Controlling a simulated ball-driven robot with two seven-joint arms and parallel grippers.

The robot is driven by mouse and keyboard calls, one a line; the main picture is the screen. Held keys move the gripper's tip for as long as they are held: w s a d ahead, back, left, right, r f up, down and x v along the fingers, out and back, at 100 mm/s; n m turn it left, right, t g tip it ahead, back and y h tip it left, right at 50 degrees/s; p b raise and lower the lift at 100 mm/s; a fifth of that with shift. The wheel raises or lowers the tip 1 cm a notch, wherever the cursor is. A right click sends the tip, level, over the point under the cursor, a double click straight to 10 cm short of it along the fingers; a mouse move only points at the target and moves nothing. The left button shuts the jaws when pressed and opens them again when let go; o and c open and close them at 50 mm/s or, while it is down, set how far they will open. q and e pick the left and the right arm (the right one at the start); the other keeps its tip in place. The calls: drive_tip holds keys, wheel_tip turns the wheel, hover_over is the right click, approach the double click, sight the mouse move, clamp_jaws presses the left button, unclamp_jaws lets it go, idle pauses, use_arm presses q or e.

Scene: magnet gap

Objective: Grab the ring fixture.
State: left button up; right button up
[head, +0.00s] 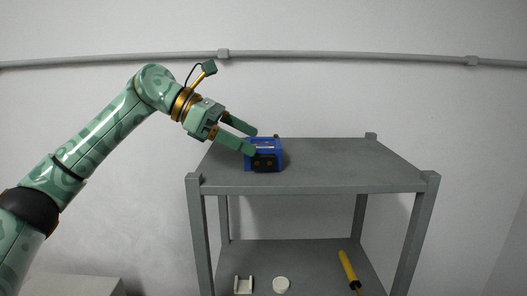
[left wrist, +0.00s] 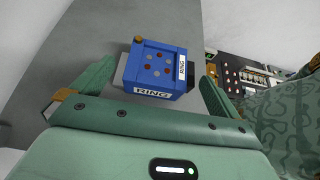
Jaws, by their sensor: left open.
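The ring fixture (head: 265,162) is a blue box with a dark front face, standing on the top shelf near its left side. In the left wrist view the fixture (left wrist: 158,68) shows a blue top with several coloured dots and "RING" labels. My left gripper (head: 254,141) is open at the fixture's upper left, its fingers pointing toward it. In the left wrist view the fixture appears between the two spread fingers, with no clear contact. One fingertip hides part of the fixture in the head view. My right gripper is not in view.
The grey shelf unit's top (head: 340,160) is bare to the right of the fixture. On the lower shelf lie a white bracket (head: 243,285), a white round piece (head: 281,284) and a yellow-handled tool (head: 348,268). A pipe (head: 350,55) runs along the wall behind.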

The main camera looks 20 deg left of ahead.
sight(262, 146)
use_arm(q)
drive_tip(key=shift+w+d+f, duration=0.1)
drive_tip(key=shift+d+f, duration=0.1)
drive_tip(key=shift+d, duration=0.35)
drive_tip(key=shift+d+f, duration=0.2)
drive_tip(key=shift+d, duration=0.35)
drive_tip(key=shift+d+f+p, duration=0.15)
drive_tip(key=shift+d+p, duration=0.05)
drive_tip(key=shift+p, duration=0.1)
drive_tip(key=shift+w+f, duration=0.15)
drive_tip(key=shift+w, duration=0.2)
drive_tip(key=shift+a, duration=0.1)
drive_tip(key=c, duration=0.9)
drive_tip(key=shift+s, duration=0.15)
drive_tip(key=shift+c, duration=1.4)
drive_tip(key=shift+r, duration=0.2)
